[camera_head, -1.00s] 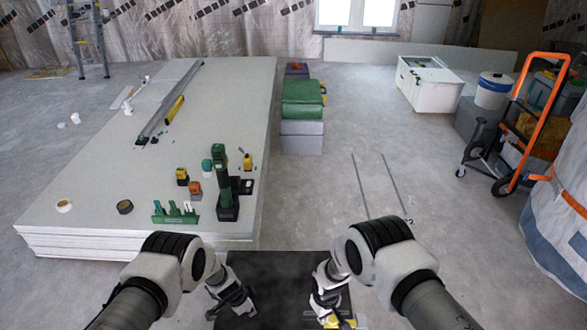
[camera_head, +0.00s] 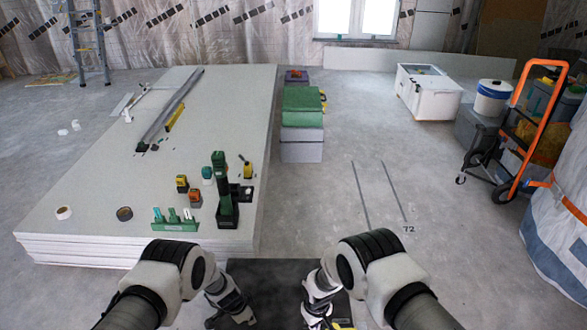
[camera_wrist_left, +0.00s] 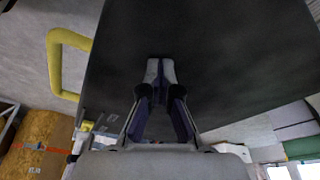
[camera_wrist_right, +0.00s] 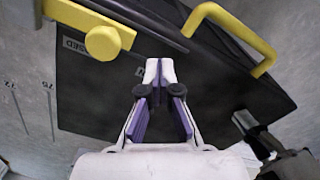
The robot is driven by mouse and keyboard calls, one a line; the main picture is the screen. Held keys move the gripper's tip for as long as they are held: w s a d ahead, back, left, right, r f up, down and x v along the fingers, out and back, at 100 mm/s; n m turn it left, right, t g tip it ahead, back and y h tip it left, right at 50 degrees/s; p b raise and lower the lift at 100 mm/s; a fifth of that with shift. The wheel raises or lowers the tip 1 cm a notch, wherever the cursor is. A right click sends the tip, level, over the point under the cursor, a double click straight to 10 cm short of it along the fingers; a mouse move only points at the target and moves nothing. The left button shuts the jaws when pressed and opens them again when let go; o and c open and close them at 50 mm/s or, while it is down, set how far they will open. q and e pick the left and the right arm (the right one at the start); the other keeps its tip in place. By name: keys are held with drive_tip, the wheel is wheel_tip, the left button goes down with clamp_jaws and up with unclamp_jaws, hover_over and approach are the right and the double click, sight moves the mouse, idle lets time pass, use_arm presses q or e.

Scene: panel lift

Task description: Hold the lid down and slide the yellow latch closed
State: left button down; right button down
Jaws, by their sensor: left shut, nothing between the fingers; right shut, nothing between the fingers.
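The black lid (camera_head: 270,275) lies low at the bottom of the head view, between my two arms. My left gripper (camera_wrist_left: 160,68) is shut and empty, its tips against or just over the black surface; I cannot tell if they touch. My right gripper (camera_wrist_right: 160,68) is shut and empty over the dark surface. The yellow latch (camera_wrist_right: 75,15), a bar with a round knob, is up and left of its tips, apart from them. A label partly reading "SED" (camera_wrist_right: 75,45) is beside the knob. A yellow handle (camera_wrist_right: 240,32) is at upper right.
A stack of pale panels (camera_head: 120,190) with tools on top stands ahead on the left. Green and grey cases (camera_head: 302,135) stand beyond. An orange hand truck (camera_head: 525,140) is at right. The floor ahead on the right is mostly clear.

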use_arm(q)
drive_tip(key=shift+s+f, duration=0.15)
use_arm(e)
drive_tip(key=shift+a, duration=0.3)
wheel_tip(320, 180, up, 8)
idle(0.4)
use_arm(q)
drive_tip(key=shift+r, duration=0.6)
drive_tip(key=w+d+v, duration=0.1)
drive_tip(key=v, duration=0.6)
drive_tip(key=shift+d+r, duration=0.25)
drive_tip(key=shift+r, duration=0.3)
